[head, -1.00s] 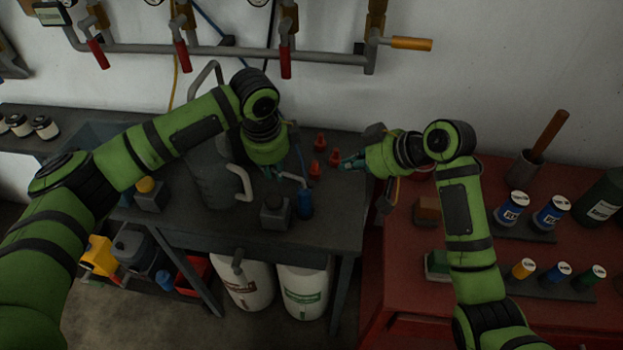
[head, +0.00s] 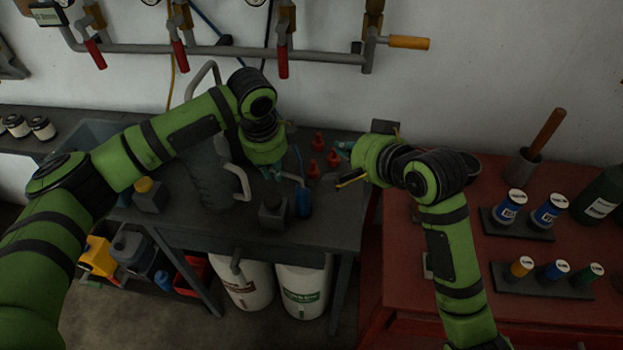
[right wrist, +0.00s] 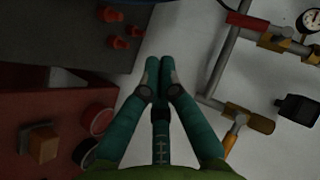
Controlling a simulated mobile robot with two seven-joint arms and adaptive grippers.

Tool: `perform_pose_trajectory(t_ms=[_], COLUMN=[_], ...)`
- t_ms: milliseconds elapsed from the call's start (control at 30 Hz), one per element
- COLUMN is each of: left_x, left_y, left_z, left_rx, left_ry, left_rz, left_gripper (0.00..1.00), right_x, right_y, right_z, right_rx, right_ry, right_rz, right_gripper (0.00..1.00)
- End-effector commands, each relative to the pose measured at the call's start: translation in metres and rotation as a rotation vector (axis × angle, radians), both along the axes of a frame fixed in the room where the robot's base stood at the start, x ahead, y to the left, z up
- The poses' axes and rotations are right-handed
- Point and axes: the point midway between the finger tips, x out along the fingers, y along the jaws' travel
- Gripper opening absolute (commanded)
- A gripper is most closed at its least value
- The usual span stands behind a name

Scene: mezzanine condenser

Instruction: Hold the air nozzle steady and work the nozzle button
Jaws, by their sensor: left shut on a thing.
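The air nozzle (head: 303,203) has a blue body and a bent grey tube at its top, and stands at the front of the dark bench in the head view. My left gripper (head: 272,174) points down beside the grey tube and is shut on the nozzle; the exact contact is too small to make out. The nozzle button cannot be made out. My right gripper (head: 343,150) is to the right of the nozzle, beside the red fittings, its fingers pointing left. In the right wrist view its fingers (right wrist: 162,65) are nearly together with nothing between them.
Three small red fittings (head: 318,142) stand on the dark bench (head: 335,222) between my grippers. A grey jug (head: 208,180) and a dark block (head: 272,213) stand to the left. A red cabinet (head: 420,275) with bottles is at right. Pipes with valves (head: 220,50) run along the wall.

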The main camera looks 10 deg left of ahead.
Motion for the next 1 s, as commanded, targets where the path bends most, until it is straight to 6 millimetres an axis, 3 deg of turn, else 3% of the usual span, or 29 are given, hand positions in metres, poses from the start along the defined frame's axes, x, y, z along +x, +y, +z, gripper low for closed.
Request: perform_pose_trajectory(t_ms=[233,733,1000], left_x=[0.000,0.000,0.000], left_y=[0.000,0.000,0.000], left_z=[0.000,0.000,0.000], left_rx=[-0.001,-0.001,-0.001], left_ry=[-0.001,-0.001,-0.001], left_rz=[0.000,0.000,0.000], left_gripper=[0.00,0.00,0.00], right_x=[0.000,0.001,0.001], right_y=[0.006,0.038,0.044], right_z=[-0.010,-0.067,-0.076], right_rx=[-0.001,-0.001,-0.001], right_ry=[0.003,0.004,0.000], right_rz=[0.002,0.001,0.002], right_gripper=[0.00,0.00,0.00])
